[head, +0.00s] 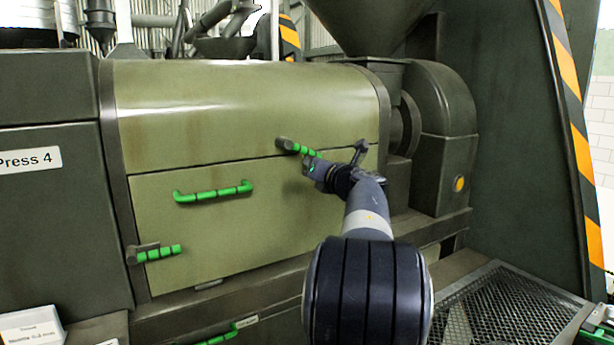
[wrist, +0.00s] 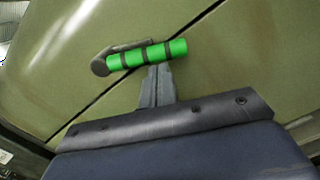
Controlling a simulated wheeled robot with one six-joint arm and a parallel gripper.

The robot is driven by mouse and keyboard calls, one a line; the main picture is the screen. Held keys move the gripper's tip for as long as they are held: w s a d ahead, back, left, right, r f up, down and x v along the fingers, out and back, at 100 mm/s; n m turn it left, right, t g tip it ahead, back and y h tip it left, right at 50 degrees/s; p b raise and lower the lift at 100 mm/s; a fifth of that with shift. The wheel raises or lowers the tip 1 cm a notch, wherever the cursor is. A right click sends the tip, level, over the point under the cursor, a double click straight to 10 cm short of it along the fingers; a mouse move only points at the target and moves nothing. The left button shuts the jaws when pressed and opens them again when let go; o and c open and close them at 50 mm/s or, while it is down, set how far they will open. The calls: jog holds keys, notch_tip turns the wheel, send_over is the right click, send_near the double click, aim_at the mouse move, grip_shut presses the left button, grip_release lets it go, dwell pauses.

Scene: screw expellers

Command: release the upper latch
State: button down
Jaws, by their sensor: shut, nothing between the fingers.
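The upper latch (head: 297,147) has a dark pivot and a green ribbed handle. It lies across the seam between the upper cover and the lower panel of the olive press, its handle pointing right and slightly down. In the wrist view the latch (wrist: 148,55) spans above my fingers, its pivot at the left. My gripper (head: 309,164) is shut and empty, just below the handle near its right part. In the wrist view the fingertips (wrist: 159,72) reach the handle's lower edge; I cannot tell whether they touch it.
A lower latch (head: 155,253) with a green handle sits at the panel's lower left. A green pull handle (head: 213,192) is on the panel. A dark lever (head: 360,152) stands out behind my wrist. A mesh-topped tray (head: 505,312) is at lower right.

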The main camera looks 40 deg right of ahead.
jog(key=shift+s+d+r+n, duration=0.1)
jog(key=shift+d+r+n, duration=0.25)
jog(key=shift+r+n, duration=0.4)
jog(key=shift+s+d+r+n, duration=0.1)
jog(key=shift+d+r+n, duration=0.35)
jog(key=shift+n, duration=0.5)
jog(key=shift+r, duration=0.1)
